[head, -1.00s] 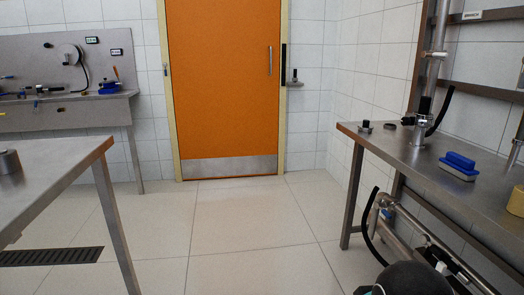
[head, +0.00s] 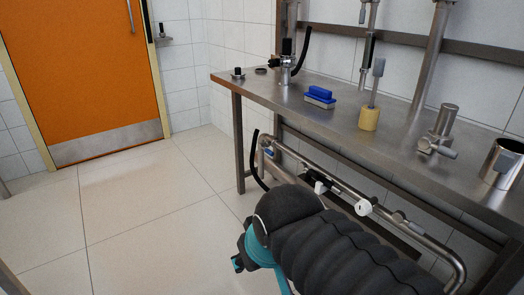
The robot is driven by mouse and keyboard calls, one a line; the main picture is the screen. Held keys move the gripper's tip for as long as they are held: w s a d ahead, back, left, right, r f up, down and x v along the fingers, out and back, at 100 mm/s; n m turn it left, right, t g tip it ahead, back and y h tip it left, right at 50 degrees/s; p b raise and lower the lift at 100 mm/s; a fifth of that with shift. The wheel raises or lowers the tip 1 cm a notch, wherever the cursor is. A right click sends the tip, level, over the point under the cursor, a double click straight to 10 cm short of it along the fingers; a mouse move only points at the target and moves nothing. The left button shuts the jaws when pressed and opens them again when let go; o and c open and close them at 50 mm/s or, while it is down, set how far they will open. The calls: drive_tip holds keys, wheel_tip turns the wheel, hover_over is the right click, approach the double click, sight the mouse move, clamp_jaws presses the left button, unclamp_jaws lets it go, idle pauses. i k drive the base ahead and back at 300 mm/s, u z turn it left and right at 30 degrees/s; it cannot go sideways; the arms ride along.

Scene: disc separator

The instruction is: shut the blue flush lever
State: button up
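No blue flush lever can be clearly made out. A low steel pipe run (head: 400,222) passes under the right bench, with a black hose or lever (head: 253,160) at its left end. A tiny bluish patch shows beside that end, too small to identify. White fittings (head: 364,207) sit along the pipe. My arm, in a black ribbed sleeve with teal parts, covers the bottom middle of the head view and hides part of the pipe. My gripper's fingers cannot be made out.
The steel bench (head: 340,118) carries a blue-backed brush (head: 320,95), a yellow-based brush (head: 369,118), a valve fitting (head: 437,132) and a steel cup (head: 502,165). An upright pipe with a black lever (head: 303,48) stands behind. The tiled floor (head: 145,205) toward the orange door (head: 85,75) is clear.

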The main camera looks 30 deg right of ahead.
sight(261, 146)
drive_tip(key=u, duration=0.9)
drive_tip(key=i, duration=0.4)
drive_tip(key=z, duration=1.25)
